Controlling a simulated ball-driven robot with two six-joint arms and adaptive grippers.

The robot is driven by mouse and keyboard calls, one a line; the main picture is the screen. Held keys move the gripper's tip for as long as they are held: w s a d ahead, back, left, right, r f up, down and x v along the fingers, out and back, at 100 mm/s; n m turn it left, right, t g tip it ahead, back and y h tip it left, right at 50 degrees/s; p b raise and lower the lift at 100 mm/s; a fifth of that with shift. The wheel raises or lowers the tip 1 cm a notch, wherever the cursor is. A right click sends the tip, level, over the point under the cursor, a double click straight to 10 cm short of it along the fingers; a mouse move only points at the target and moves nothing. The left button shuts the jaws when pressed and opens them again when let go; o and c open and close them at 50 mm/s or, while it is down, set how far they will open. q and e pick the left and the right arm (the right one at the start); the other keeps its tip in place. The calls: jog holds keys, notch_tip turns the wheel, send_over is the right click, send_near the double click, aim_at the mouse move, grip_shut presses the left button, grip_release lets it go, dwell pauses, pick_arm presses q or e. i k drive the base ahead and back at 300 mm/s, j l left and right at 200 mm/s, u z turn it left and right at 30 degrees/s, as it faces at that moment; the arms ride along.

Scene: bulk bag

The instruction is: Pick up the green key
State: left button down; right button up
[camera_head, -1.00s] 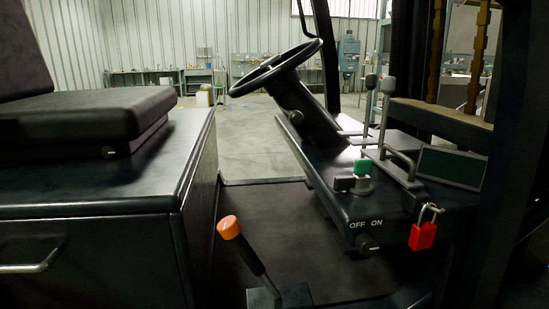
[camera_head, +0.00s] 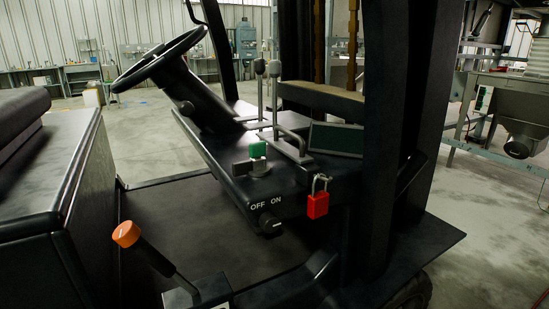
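A small green key (camera_head: 258,149) stands upright on the black console of a forklift, just right of the steering column. It sits on a grey base with a dark block at its left side. Two grey levers with knobs rise right behind it. Neither of my grippers shows in the head view.
A steering wheel (camera_head: 159,60) is left of the key. A red padlock (camera_head: 317,204) hangs at the console's front. An OFF/ON knob (camera_head: 269,222) and an orange-topped lever (camera_head: 127,234) are lower. A dark mast post (camera_head: 392,120) stands right. Open floor lies beyond.

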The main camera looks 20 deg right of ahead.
aim_at(257, 149)
jog(key=l+u, duration=0.35)
jog(key=k+l+u, duration=0.1)
jog(key=l+u, duration=0.25)
jog(key=l, duration=0.2)
jog(key=k+l+u, duration=0.15)
jog(key=l+u, duration=0.2)
jog(key=k+l+u, duration=0.2)
jog(key=l+u, duration=0.15)
jog(key=l, duration=0.15)
